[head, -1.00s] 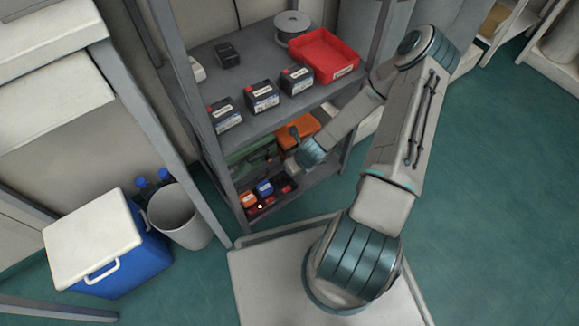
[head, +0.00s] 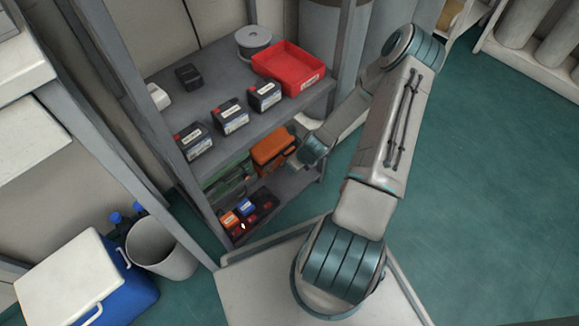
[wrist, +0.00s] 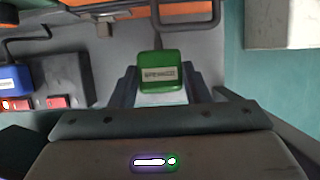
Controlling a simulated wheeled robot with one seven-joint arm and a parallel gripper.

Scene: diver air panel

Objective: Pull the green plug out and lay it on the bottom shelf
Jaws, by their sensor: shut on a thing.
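The green plug (wrist: 162,72) is between the fingers of my gripper (wrist: 160,88) in the wrist view, and the gripper is shut on it. The plug is clear of the power strip (wrist: 50,103), which lies to the left with red switches. A blue plug (wrist: 16,78) sits on the strip. In the head view my gripper (head: 296,158) is at the right end of the bottom shelf (head: 292,186), beside the orange case; the green plug cannot be made out there. The strip (head: 264,201) holds a blue plug (head: 246,207) and an orange plug (head: 229,220).
An orange case (head: 270,147) and a green case (head: 228,176) stand behind the strip. The upper shelf holds black batteries (head: 230,117) and a red tray (head: 290,68) above my gripper. Bare shelf lies right of the strip; a shelf post stands nearby.

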